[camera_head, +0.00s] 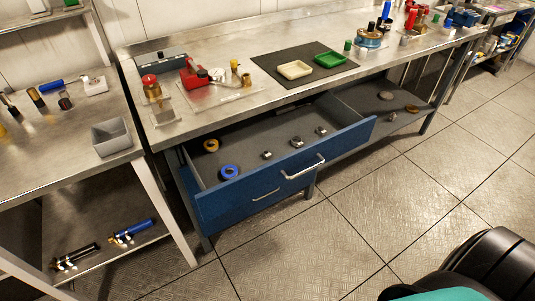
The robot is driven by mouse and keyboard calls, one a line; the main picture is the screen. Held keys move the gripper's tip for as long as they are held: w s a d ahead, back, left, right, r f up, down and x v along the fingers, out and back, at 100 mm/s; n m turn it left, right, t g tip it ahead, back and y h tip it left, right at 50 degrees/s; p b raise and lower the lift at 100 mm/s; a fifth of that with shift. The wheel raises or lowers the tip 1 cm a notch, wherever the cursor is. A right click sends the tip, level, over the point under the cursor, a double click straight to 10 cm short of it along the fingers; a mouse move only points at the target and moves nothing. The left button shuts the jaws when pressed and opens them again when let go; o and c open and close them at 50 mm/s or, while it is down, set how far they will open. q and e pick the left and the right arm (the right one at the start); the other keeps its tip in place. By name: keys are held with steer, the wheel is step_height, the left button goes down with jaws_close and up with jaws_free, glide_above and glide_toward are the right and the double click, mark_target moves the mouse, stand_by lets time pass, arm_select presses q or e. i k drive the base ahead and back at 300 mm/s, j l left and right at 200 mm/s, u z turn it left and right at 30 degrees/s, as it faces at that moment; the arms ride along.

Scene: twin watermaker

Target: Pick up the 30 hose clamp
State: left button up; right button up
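An open blue drawer (262,192) under the long steel bench holds 3 small silvery metal pieces that look like hose clamps. The left one (267,155), the middle one (296,142) and the right one (321,131) lie apart on the grey drawer floor. They are too small for me to read any size, so I cannot tell which is the 30 hose clamp. Neither of my grippers shows in the head view.
A blue ring (229,172) and a yellow ring (211,145) lie at the drawer's left. Its handle (304,167) juts forward. The steel benchtop (225,60) carries a dark mat (282,72), trays and fittings. A grey bin (111,138) stands on the left table. The floor ahead is clear.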

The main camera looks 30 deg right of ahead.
mark_target(323, 132)
steer(key=i+l+z, duration=0.25)
steer(key=l+z, duration=0.15)
steer(key=i+l+z, duration=0.3)
steer(key=z, duration=0.15)
